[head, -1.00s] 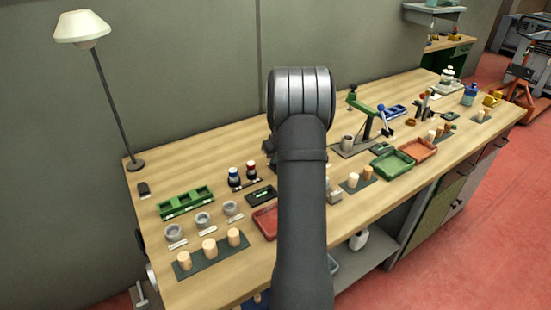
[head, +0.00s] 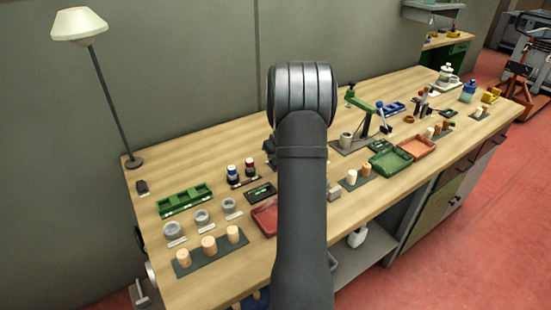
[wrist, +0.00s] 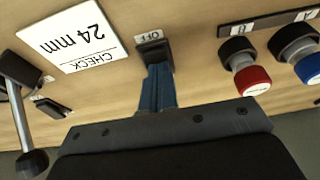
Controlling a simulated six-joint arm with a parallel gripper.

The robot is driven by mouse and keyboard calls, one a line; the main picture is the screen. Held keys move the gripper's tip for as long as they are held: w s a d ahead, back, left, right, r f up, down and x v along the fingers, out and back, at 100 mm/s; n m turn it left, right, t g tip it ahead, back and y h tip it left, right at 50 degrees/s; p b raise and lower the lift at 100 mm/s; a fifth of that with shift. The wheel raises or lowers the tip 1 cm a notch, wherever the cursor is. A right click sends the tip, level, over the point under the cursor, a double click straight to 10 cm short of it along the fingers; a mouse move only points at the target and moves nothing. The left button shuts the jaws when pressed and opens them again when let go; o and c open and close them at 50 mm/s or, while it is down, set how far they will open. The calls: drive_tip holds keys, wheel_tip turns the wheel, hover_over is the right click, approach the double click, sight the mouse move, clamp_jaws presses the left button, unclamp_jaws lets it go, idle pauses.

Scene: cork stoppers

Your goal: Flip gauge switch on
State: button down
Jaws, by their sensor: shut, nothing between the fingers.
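In the wrist view, a small dark switch (wrist: 155,52) sits on the wooden bench with a small white label (wrist: 149,36) beside it. My gripper (wrist: 158,76) is shut and empty. Its blue-grey fingertips are right at the switch and appear to touch or nearly touch it; they hide part of it. I cannot tell which way the switch is set. A white card (wrist: 72,38) reading "CHECK 24 mm" appears upside down to the left. In the head view my arm hides the gripper and the switch.
A grey rod with a dark knob (wrist: 30,163) stands left of the fingers. Red-ended (wrist: 252,80) and blue-ended (wrist: 309,66) items stand to the right. The head view shows a green tray (head: 185,200), cork stoppers (head: 209,245) and a lamp (head: 80,25) on the left.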

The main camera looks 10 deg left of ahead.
drive_tip(key=v, duration=1.4)
drive_tip(key=shift+s, duration=0.15)
drive_tip(key=shift+d, duration=0.1)
drive_tip(key=shift+w+a+r+t+y, duration=0.2)
drive_tip(key=shift+w+a+t+y, duration=0.15)
drive_tip(key=shift+a, duration=0.25)
drive_tip(key=shift+f, duration=0.1)
drive_tip(key=x, duration=1.3)
drive_tip(key=shift+s+d+f, duration=0.15)
drive_tip(key=shift+f, duration=0.35)
